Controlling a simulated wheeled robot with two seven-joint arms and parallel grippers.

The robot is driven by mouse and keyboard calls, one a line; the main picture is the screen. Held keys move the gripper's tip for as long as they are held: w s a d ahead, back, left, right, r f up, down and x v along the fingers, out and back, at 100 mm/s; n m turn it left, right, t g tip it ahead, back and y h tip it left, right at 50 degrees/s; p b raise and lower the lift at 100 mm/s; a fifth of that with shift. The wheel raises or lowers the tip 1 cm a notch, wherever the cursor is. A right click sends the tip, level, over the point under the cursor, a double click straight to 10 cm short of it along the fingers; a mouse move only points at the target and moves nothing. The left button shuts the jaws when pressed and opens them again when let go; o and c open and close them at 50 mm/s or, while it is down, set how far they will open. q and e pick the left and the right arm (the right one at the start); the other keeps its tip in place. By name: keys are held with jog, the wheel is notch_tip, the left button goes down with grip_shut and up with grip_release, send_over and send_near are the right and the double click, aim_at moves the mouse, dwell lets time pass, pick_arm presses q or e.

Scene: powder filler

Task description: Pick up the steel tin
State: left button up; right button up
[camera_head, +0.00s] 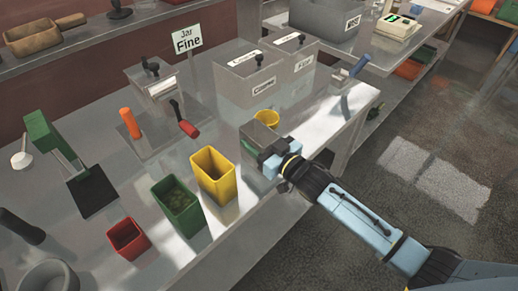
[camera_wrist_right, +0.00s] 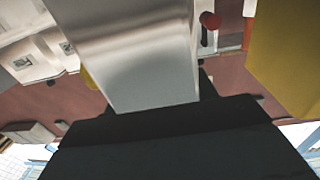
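The steel tin (camera_head: 258,134) is a grey, open-topped box on the bench, behind and right of the yellow tin. My right gripper (camera_head: 275,157) is at its near right side, coming in from the lower right. In the right wrist view the tin's smooth metal wall (camera_wrist_right: 150,65) fills the middle, right in front of the dark gripper body (camera_wrist_right: 180,140). The fingertips are hidden behind the tin, so I cannot tell whether they grip it or only stand around it. The tin appears to rest on the bench. My left gripper is not in view.
A yellow tin (camera_head: 215,174), a green tin (camera_head: 178,206) and a red tin (camera_head: 128,238) stand to the left. A small yellow cup (camera_head: 267,118) stands close behind the steel tin. Grey bins (camera_head: 252,82), a blue-handled tool (camera_head: 357,66) and a "Jar Fine" sign (camera_head: 187,40) are farther back.

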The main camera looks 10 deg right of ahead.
jog(key=c, duration=0.3)
jog(key=shift+r, duration=0.1)
